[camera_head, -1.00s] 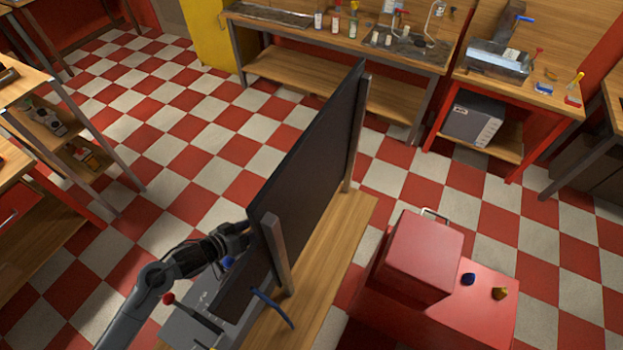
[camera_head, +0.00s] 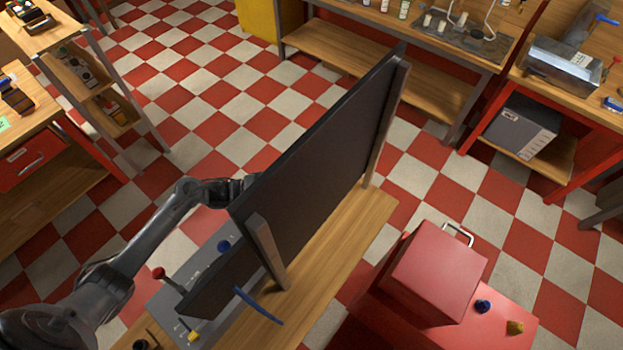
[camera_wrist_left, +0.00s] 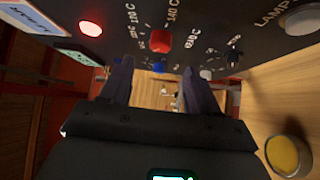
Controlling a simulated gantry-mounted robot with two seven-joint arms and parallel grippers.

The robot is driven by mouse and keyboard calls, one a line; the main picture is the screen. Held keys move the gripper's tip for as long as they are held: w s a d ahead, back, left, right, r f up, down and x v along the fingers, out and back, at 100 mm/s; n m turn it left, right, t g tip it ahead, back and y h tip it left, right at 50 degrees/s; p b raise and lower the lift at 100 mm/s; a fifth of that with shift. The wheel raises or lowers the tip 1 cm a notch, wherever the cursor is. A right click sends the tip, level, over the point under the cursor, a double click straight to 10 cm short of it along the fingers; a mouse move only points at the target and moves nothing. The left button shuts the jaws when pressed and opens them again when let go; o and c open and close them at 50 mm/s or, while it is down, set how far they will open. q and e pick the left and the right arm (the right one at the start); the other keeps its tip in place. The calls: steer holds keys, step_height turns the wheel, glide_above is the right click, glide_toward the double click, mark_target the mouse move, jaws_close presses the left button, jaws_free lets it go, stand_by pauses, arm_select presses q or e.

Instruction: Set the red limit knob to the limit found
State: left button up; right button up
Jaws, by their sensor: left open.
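The red limit knob (camera_wrist_left: 160,40) sits on a dark panel face (camera_wrist_left: 205,18) in the left wrist view, with temperature marks around it, some reading about 120 C to 140 C. Its pointer setting is too small to read. My left gripper (camera_wrist_left: 158,92) is open and empty, its two fingers reaching toward the panel below the red knob, apart from it. In the head view the back of the upright black panel (camera_head: 318,150) hides the knob and my left gripper; only my left arm shows, reaching behind the panel's left edge. My right gripper is in neither view.
A lit red lamp (camera_wrist_left: 90,28), blue knob (camera_wrist_left: 159,67), black knob (camera_wrist_left: 233,57) and pale lamp (camera_wrist_left: 300,18) are around the red knob. A grey box with a red-balled lever (camera_head: 158,273) stands by the panel. A red case (camera_head: 440,270) is at right.

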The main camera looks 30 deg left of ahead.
arm_select(q)
steer(key=x, duration=0.6)
steer(key=shift+w+d+p, duration=0.25)
steer(key=shift+d+p, duration=0.05)
steer(key=shift+p, duration=0.1)
steer(key=c, duration=1)
steer(key=shift+w+f+m+h+b, duration=0.15)
steer(key=shift+m+h+b, duration=0.95)
steer(key=shift+b, duration=0.9)
steer(key=shift+f+m+h+b, duration=0.15)
steer(key=shift+m+h+b, duration=0.6)
steer(key=shift+m+b, duration=0.95)
steer(key=shift+w+f+m+h+b, duration=0.15)
steer(key=shift+m+h+b, duration=0.75)
steer(key=shift+b, duration=1.45)
steer(key=shift+c, duration=0.2)
steer(key=shift+s, duration=0.1)
steer(key=o, duration=1)
